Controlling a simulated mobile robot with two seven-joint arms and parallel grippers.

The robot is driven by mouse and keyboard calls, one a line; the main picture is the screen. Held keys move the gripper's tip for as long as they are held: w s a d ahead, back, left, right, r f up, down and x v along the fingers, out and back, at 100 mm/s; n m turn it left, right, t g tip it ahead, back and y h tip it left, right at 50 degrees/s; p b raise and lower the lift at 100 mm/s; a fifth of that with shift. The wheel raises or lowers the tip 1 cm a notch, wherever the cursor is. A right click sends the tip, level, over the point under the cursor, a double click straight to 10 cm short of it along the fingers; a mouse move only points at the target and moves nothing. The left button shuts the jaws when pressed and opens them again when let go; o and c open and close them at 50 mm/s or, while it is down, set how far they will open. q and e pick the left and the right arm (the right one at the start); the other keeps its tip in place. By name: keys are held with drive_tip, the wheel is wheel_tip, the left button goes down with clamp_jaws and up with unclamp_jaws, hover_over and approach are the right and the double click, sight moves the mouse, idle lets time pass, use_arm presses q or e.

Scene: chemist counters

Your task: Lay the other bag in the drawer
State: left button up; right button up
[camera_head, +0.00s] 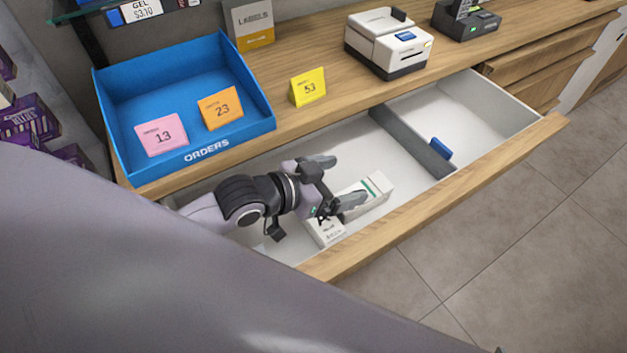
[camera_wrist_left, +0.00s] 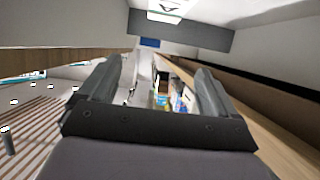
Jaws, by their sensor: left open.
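The wooden-fronted drawer (camera_head: 350,140) is pulled open below the counter in the head view, with a grey divider (camera_head: 410,142) across it. Two white packages lie in its left part, by the front wall. One has a green stripe (camera_head: 377,187); the other, with small dark print (camera_head: 326,233), is partly hidden by my gripper. I cannot tell for certain whether either is a bag. My left gripper (camera_head: 347,179) is over this left part, fingers apart, near the striped package. In the left wrist view, the open fingers (camera_wrist_left: 155,88) point along the drawer. My right gripper is not in view.
A blue ORDERS tray (camera_head: 246,76) holds pink and orange number cards. A yellow 53 card (camera_head: 308,87), a white printer (camera_head: 388,42) and a dark device (camera_head: 466,20) stand on the counter. The drawer's right part holds only a blue tab (camera_head: 441,148) by the divider.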

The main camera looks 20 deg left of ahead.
use_arm(q)
drive_tip(key=v, duration=0.6)
drive_tip(key=shift+s+a+r, duration=0.1)
idle(0.5)
